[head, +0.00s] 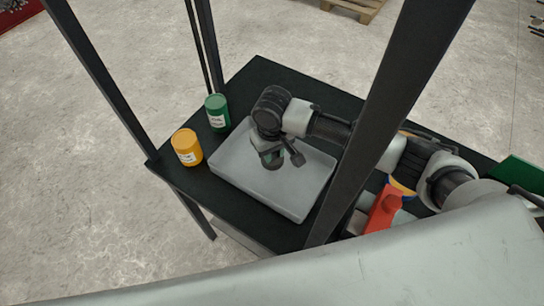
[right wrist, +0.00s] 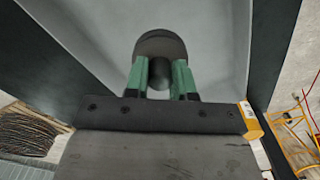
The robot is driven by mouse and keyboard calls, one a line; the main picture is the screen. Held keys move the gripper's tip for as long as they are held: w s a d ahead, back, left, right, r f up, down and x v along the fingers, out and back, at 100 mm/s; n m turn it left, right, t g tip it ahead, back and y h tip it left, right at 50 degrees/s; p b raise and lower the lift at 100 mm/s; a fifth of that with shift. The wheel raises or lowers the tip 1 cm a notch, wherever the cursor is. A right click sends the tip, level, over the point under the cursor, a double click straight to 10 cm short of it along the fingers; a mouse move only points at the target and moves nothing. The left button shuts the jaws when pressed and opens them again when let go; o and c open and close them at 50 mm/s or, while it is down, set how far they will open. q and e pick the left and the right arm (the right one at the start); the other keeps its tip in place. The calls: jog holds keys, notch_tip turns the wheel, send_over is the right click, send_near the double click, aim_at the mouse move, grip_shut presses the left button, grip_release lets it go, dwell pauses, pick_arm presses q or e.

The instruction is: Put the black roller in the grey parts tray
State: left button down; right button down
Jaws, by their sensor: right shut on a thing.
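The grey parts tray (head: 245,182) lies on a black table, and its inside looks empty in the head view. My right gripper (head: 271,160) points down over the tray. In the right wrist view its green fingers (right wrist: 160,78) are shut on the black roller (right wrist: 160,44), a dark rounded piece with a narrower stem between the fingers. The roller shows against the tray's grey inside (right wrist: 215,45). In the head view the roller is mostly hidden by the gripper, and I cannot tell whether it touches the tray floor. My left gripper is not in view.
An orange can (head: 187,147) and a green can (head: 216,112) stand by the tray's left side. A red object (head: 384,210) is to the right, near my right arm. Dark upright posts (head: 385,110) frame the table. A green box (head: 521,173) sits far right.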

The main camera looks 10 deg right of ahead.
jog(key=shift+f+p, duration=0.4)
jog(key=shift+f, duration=1.6)
jog(key=c, duration=0.9)
grip_release()
jog(key=shift+f, duration=0.1)
jog(key=shift+c, duration=0.2)
notch_tip(320, 180, up, 12)
jog(key=shift+r+b, duration=0.1)
jog(key=shift+b, duration=0.5)
jog(key=shift+s, duration=0.1)
